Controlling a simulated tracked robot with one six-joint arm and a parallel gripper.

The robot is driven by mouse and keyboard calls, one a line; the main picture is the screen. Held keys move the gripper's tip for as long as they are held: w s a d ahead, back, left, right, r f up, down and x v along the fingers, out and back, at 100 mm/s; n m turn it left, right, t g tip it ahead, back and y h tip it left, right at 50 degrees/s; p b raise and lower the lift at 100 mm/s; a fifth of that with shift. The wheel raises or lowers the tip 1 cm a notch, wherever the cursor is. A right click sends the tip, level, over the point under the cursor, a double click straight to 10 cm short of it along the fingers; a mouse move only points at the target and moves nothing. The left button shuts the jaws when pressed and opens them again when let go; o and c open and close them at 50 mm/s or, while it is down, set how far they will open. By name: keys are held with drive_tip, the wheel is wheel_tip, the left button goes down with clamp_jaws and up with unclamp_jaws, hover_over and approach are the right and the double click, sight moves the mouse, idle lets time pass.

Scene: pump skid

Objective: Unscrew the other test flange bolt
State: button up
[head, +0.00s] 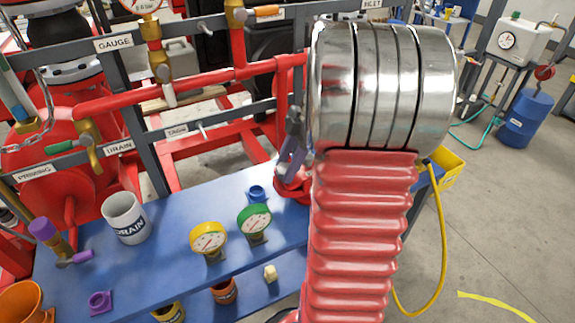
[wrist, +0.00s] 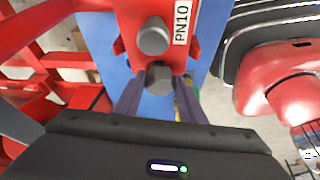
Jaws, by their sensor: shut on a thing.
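The red test flange (wrist: 187,62) with a PN10 label fills the top middle of the wrist view. One grey bolt (wrist: 153,37) sits in it, apart from my gripper. A second, darker bolt (wrist: 159,77) is at the near edge of the flange, between my fingertips. My gripper (wrist: 158,92) is shut on this second bolt. In the head view my gripper (head: 289,158) is at the red flange (head: 296,188), at the right end of the blue bench; my own arm covers much of that spot and the bolts cannot be made out there.
Red pipes (head: 190,78) and grey labelled rails stand behind. A yellow bin (head: 447,168) is at the right, with open floor beyond.

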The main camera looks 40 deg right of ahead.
drive_tip(key=shift+s+a+f, duration=0.15)
drive_tip(key=shift+s+a, duration=0.05)
drive_tip(key=shift+a, duration=0.05)
drive_tip(key=o, duration=1.2)
drive_tip(key=shift+d, duration=0.1)
drive_tip(key=shift+r, duration=0.25)
drive_tip(key=v, duration=1.3)
drive_tip(key=shift+d+r, duration=0.15)
drive_tip(key=shift+d, duration=0.1)
